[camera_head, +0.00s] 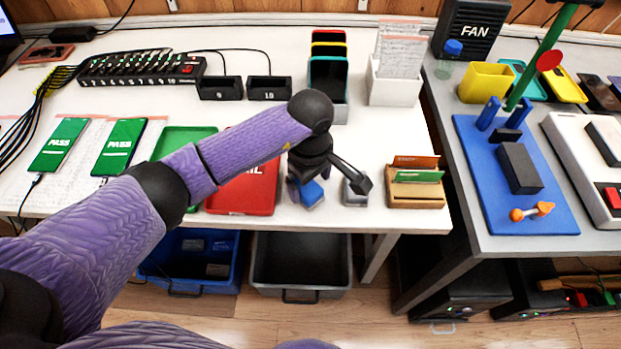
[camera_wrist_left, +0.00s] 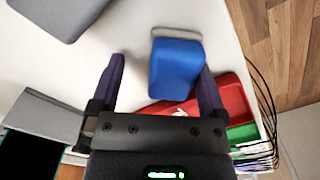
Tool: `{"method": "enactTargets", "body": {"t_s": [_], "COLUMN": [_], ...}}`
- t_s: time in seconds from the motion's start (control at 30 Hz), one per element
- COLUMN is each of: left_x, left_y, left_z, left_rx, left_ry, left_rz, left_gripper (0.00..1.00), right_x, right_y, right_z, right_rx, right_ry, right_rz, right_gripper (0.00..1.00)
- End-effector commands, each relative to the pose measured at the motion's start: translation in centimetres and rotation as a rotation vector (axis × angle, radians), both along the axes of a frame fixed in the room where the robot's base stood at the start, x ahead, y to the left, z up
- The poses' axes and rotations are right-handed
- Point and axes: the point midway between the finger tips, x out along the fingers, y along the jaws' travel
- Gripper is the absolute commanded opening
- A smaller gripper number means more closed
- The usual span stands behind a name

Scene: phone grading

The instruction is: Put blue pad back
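The blue pad (camera_head: 309,194) is near the table's front edge, just right of the red tray. In the left wrist view the blue pad (camera_wrist_left: 176,68) has a grey strip along its far end and lies between my left gripper's fingers, close to the right finger with a gap to the left one. My left gripper (camera_head: 308,184) is open and low at the pad; its fingers also show in the left wrist view (camera_wrist_left: 160,85). Whether the right finger touches the pad I cannot tell. A grey pad (camera_head: 356,190) stands to the right. My right gripper is not in view.
The red tray (camera_head: 236,197) and green tray (camera_head: 183,142) lie left of the gripper. A wooden card holder (camera_head: 416,196) stands right, a white paper holder (camera_head: 394,89) behind. Crates (camera_head: 301,267) sit below the table edge.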

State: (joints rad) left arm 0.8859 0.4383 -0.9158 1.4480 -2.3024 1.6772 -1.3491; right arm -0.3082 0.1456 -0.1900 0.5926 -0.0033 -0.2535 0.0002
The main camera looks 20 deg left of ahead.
Motion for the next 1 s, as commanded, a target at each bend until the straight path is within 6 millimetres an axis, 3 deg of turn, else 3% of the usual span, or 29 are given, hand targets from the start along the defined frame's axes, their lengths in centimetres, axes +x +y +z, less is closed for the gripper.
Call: {"method": "enactTargets", "body": {"t_s": [0.17, 0.27, 0.5, 0.7, 1.0], "left_x": [0.0, 0.0, 0.1, 0.0, 0.0], "left_y": [0.0, 0.0, 0.0, 0.0, 0.0], "left_z": [0.0, 0.9, 7.8, 11.6, 12.3], "left_rx": [0.0, 0.0, 0.0, 0.001, 0.0], "left_ry": [0.001, -0.002, -0.008, -0.003, 0.001], "left_rz": [0.0, -0.001, -0.001, 0.0, 0.0], "left_gripper": [0.96, 0.96, 0.96, 0.96, 0.96], "right_x": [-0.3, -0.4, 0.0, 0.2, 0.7], "right_y": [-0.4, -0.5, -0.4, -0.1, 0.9], "right_z": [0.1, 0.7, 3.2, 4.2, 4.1], "right_rx": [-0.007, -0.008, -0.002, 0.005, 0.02], "right_ry": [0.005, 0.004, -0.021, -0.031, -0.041], "right_rz": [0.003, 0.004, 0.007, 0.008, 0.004], "right_gripper": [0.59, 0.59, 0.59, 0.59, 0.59]}}
